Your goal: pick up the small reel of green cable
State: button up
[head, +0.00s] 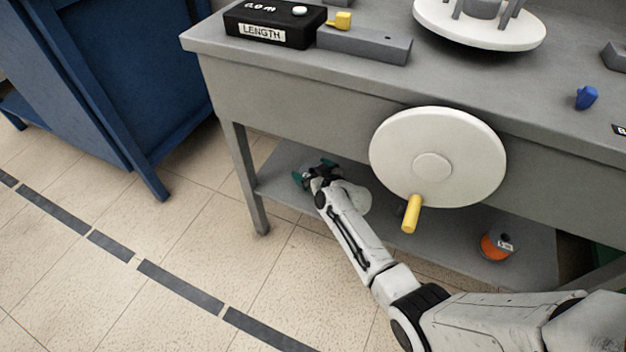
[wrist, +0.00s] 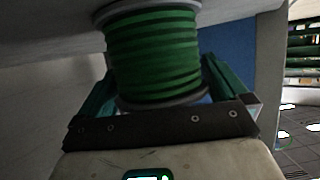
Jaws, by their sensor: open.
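The small reel of green cable (wrist: 153,55) fills the upper middle of the wrist view, with green windings between two grey flanges. My gripper (wrist: 157,78) has its two teal fingers spread, one on each side of the reel. The jaws are open, and I cannot tell whether either finger touches the reel. In the head view my gripper (head: 313,174) is low at the left end of the shelf under the bench. There my own wrist and fingers hide the reel, and I cannot make it out.
A large white crank disc (head: 400,150) with a yellow handle (head: 411,214) hangs at the bench front, right of my forearm. An orange reel (head: 491,248) stands on the lower shelf (head: 283,170) farther right. A bench leg (head: 245,180) is left of my gripper. Open floor lies left.

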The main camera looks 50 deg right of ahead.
jog(key=c, duration=0.9)
